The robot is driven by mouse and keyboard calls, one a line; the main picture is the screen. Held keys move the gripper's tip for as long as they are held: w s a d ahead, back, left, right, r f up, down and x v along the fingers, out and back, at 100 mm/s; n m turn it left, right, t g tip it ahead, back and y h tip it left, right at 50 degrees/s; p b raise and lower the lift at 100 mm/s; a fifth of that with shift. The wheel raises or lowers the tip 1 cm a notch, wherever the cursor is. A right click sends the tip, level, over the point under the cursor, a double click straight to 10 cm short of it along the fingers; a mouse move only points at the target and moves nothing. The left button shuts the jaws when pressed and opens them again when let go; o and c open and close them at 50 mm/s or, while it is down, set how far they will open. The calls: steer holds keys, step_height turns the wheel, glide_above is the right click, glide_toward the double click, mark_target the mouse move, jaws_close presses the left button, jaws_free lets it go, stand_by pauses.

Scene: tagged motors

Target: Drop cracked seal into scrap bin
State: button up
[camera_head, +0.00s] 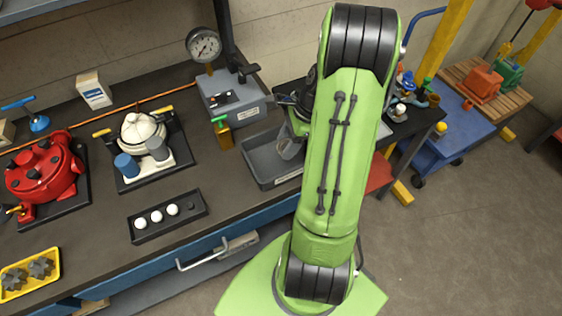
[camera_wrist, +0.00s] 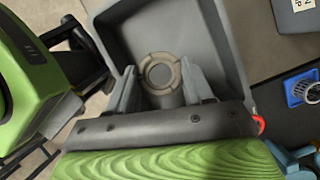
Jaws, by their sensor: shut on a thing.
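The seal (camera_wrist: 143,72) is a grey-brown ring with notches in its rim, seen in the wrist view; a crack cannot be made out. My gripper (camera_wrist: 161,80) is shut on the seal, one finger on each side. Seal and fingers are over the grey scrap bin (camera_wrist: 240,52), and its floor shows beyond them. In the head view the bin (camera_head: 262,177) stands on the bench and looks empty where visible. My gripper (camera_head: 290,146) is over its right part, largely hidden by my green arm, and the seal cannot be made out there.
A black tray (camera_head: 140,229) with white balls, a white motor (camera_head: 140,135) and a red motor (camera_head: 40,172) stand farther left. A blue cart (camera_head: 450,140) is at right.

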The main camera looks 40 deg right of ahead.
steer(key=shift+f+b, duration=0.35)
steer(key=shift+f, duration=0.45)
steer(key=shift+a+r, duration=0.1)
steer(key=o, duration=1.1)
steer(key=shift+r, duration=0.15)
steer(key=p+v, duration=0.5)
steer(key=v, duration=1)
steer(key=shift+r, duration=0.3)
